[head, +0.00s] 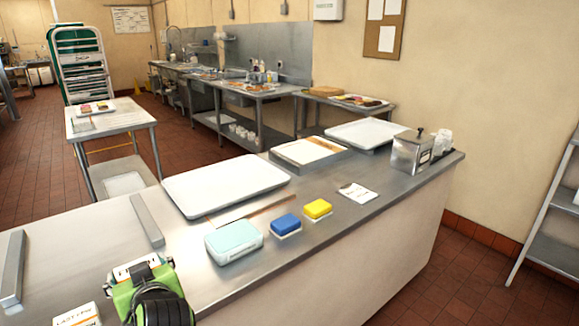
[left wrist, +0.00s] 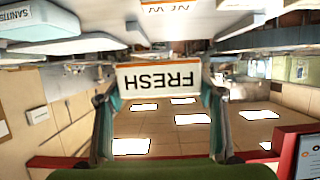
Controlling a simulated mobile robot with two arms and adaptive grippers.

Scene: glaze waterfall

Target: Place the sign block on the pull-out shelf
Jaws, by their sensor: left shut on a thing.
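My left gripper (head: 138,273) is at the lower left of the head view, over the near part of the steel counter (head: 80,240). It is shut on a white sign block with an orange edge (head: 128,267), partly hidden by the gripper. In the left wrist view the fingers (left wrist: 160,92) grip this block at both ends, and its face reads FRESH (left wrist: 165,78) upside down. A second sign block (head: 78,316), lettered LAST, stands at the bottom edge, partly cut off. I cannot identify the pull-out shelf with certainty. My right gripper is not in view.
Two grey bars (head: 12,268) (head: 147,220) lie on the counter. A white tray (head: 225,184), pale blue box (head: 233,241), blue sponge (head: 285,223), yellow sponge (head: 318,208) and steel dispenser (head: 411,154) stand beyond. Bare counter lies between the bars.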

